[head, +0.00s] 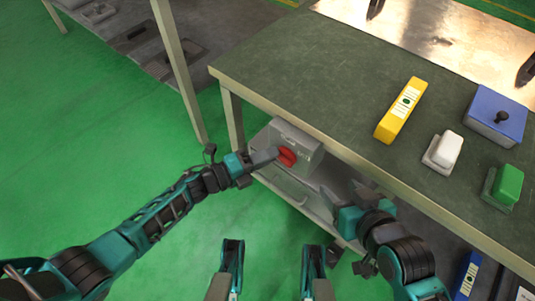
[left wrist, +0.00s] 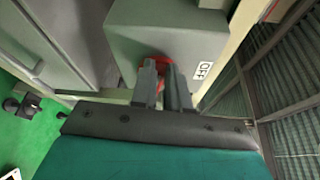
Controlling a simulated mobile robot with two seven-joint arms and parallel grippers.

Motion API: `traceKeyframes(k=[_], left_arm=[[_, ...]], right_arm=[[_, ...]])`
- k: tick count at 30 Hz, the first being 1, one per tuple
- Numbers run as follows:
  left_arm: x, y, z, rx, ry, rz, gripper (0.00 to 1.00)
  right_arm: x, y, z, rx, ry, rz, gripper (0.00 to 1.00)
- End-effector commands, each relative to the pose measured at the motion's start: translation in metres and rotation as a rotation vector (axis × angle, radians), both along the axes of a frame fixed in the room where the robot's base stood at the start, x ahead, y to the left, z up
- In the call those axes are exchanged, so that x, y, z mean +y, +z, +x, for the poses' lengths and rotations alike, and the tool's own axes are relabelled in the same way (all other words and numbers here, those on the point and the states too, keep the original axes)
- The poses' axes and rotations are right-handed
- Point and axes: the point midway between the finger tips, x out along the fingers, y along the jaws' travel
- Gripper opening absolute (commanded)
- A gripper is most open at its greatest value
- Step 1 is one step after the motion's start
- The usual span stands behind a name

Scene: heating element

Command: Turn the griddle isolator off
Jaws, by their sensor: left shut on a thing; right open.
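The griddle isolator is a grey box (head: 298,137) mounted under the front edge of the table, with a red handle (head: 287,157) on its face. My left gripper (head: 276,156) reaches it from the left and is shut on the red handle. In the left wrist view the fingers (left wrist: 165,76) straddle the red handle (left wrist: 158,62), mostly hiding it, in front of the grey box (left wrist: 165,30). An OFF label (left wrist: 203,70) shows to the right of the handle. My right gripper (head: 366,190) is open and empty, near the table's front edge, right of the isolator.
The dark green tabletop (head: 300,70) carries a yellow level-like block (head: 401,110), a white block (head: 443,151), a green block (head: 505,187) and a blue box (head: 496,115) with a black knob. A lower shelf (head: 290,188) lies beneath the isolator. Green floor is clear at left.

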Motion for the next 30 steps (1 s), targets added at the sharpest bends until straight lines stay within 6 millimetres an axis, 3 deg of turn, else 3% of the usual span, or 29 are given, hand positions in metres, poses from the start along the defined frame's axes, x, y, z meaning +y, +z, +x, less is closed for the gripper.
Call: traceKeyframes(k=[10,27,28,30], left_arm=[[-0.0006,-0.0049,-0.0006,0.085,-0.004,-0.118,0.00],[-0.0012,-0.0060,-0.0012,0.102,-0.005,-0.140,0.00],[-0.0012,-0.0060,-0.0012,0.103,-0.005,-0.140,0.18],[-0.0010,-0.0061,-0.0011,0.102,-0.004,-0.140,0.24]], right_arm=[[-0.0010,-0.0024,-0.0033,0.008,-0.001,-0.002,0.58],[-0.0010,-0.0024,-0.0032,0.007,0.000,-0.003,0.58],[-0.0009,-0.0023,-0.0032,0.007,0.000,-0.003,0.58],[-0.0008,-0.0020,-0.0028,0.006,0.000,-0.002,0.58]])
